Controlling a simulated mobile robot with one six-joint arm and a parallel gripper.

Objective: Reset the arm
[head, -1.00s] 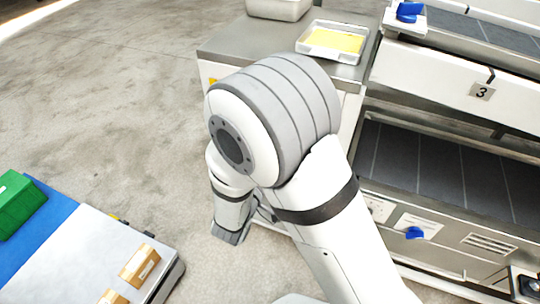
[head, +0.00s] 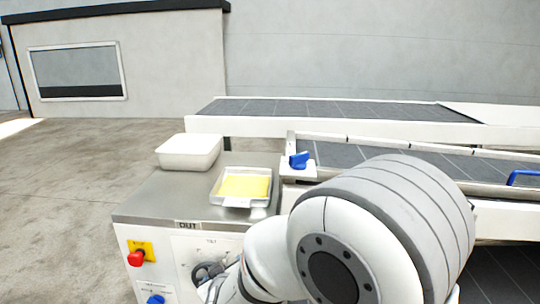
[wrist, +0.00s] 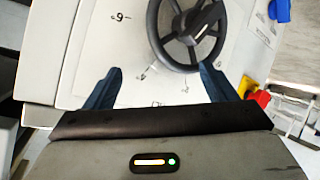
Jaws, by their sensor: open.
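My gripper (wrist: 158,88) is open and empty in the wrist view, its two dark blue fingers spread apart. A black handwheel (wrist: 190,32) on a white marked panel shows just beyond the fingertips; I cannot tell whether they touch it. The handwheel also shows in the head view (head: 207,272), on the front of the machine and partly hidden by my arm. My arm fills the lower right of the head view, and my gripper is hidden there.
A steel top (head: 150,205) marked OUT holds a white bin (head: 189,152) and a tray (head: 218,199) with a yellow sheet. A red emergency button (head: 136,258) and a blue knob (head: 156,299) are on the front. Conveyor belts (head: 330,108) run right. Open floor lies left.

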